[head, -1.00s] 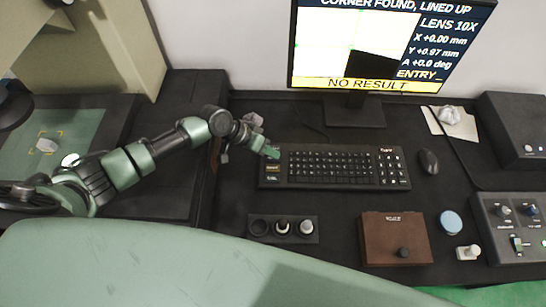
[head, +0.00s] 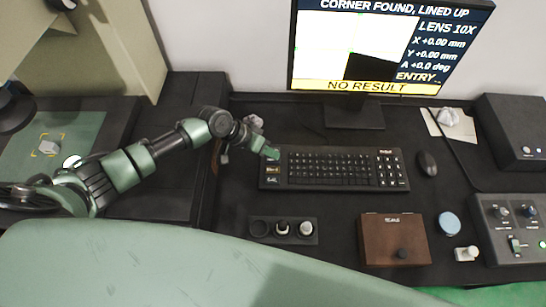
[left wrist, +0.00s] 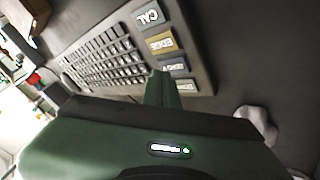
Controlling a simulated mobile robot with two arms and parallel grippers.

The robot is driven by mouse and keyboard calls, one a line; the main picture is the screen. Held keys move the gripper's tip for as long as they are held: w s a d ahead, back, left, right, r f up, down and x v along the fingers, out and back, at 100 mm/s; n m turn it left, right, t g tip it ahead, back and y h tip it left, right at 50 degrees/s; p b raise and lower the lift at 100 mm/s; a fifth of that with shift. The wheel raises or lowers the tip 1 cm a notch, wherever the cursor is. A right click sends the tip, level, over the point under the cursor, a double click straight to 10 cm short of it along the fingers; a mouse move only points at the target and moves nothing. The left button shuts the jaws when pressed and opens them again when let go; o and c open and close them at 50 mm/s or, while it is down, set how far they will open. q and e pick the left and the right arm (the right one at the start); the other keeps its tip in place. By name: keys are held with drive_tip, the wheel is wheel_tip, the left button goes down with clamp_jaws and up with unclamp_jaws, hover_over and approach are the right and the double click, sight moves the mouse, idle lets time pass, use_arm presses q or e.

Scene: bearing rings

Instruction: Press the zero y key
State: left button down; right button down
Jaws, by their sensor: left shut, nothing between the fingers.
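The black keyboard (head: 345,168) lies on the desk below the monitor. My left gripper (head: 271,153) is shut and empty, with its tip at the top left corner of the keyboard, over the column of larger keys. The key lettering near the tip is too small to read surely, and I cannot tell contact. The monitor (head: 400,45) reads X +0.00 mm, Y +0.00 mm, NO RESULT.
A mouse (head: 427,163) lies right of the keyboard. In front are a holder (head: 259,229) with round pieces, a brown box (head: 378,235), a blue disc (head: 449,223) and a control box (head: 505,215). A stage with a small grey part (head: 47,148) is at the left.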

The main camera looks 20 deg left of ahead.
sight(271, 160)
use_arm(q)
drive_tip(key=shift+r, duration=0.25)
wheel_tip(271, 160, up, 5)
drive_tip(key=p, duration=0.4)
drive_tip(key=shift+p, duration=0.35)
drive_tip(key=shift+f, duration=0.1)
idle(1.0)
